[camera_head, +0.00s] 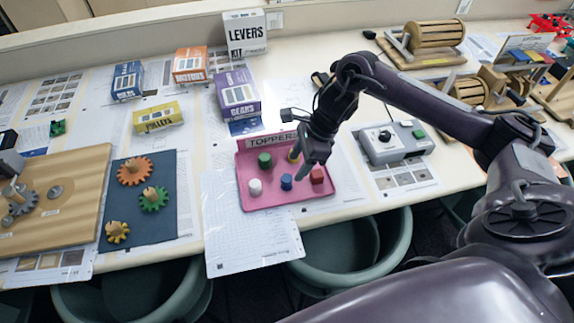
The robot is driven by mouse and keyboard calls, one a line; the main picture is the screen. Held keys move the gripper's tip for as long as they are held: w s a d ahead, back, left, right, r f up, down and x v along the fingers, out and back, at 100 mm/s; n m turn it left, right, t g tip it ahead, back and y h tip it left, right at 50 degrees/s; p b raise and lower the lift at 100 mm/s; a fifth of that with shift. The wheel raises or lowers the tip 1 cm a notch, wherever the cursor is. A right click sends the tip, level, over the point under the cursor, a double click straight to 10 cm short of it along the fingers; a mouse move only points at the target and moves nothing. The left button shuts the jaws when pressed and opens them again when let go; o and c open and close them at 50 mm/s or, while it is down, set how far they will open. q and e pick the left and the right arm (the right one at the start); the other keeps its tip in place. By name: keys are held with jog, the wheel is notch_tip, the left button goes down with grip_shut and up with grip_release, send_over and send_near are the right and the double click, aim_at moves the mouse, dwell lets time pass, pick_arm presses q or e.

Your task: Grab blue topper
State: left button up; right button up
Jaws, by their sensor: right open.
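The blue topper (286,182) is a small cylinder standing on the pink tray (262,201) in the middle of the table. With it on the tray are a white topper (255,187), a green topper (264,160), a red topper (317,175) and a yellow topper (294,156), partly hidden by my gripper. My right gripper (306,174) is open and empty, pointing down over the tray between the blue and red toppers. It looks apart from the blue topper, just to its right; its height above the tray is hard to judge. My left gripper is not in view.
A "TOPPERS" sign (277,141) stands at the tray's back edge. A grey control box (394,144) sits right of the tray, under my arm. Labelled boxes, including the purple gears box (238,94), stand behind. Paper sheets (250,240) lie in front, overhanging the table edge.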

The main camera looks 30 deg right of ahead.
aim_at(287, 177)
jog(key=shift+a+f, duration=0.1)
jog(key=shift+f, duration=0.1)
jog(key=a+f+p, duration=0.2)
jog(key=f+p, duration=0.1)
jog(key=x, duration=0.1)
jog(key=p+x, duration=0.1)
jog(key=shift+w+f, duration=0.3)
jog(key=shift+f, duration=0.05)
jog(key=shift+w+f, duration=0.1)
jog(key=shift+f, duration=0.35)
jog(key=shift+c, duration=1.4)
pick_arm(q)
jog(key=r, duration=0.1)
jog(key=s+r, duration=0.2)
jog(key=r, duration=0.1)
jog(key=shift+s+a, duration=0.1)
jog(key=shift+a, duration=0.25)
pick_arm(e)
jog(key=c, duration=0.7)
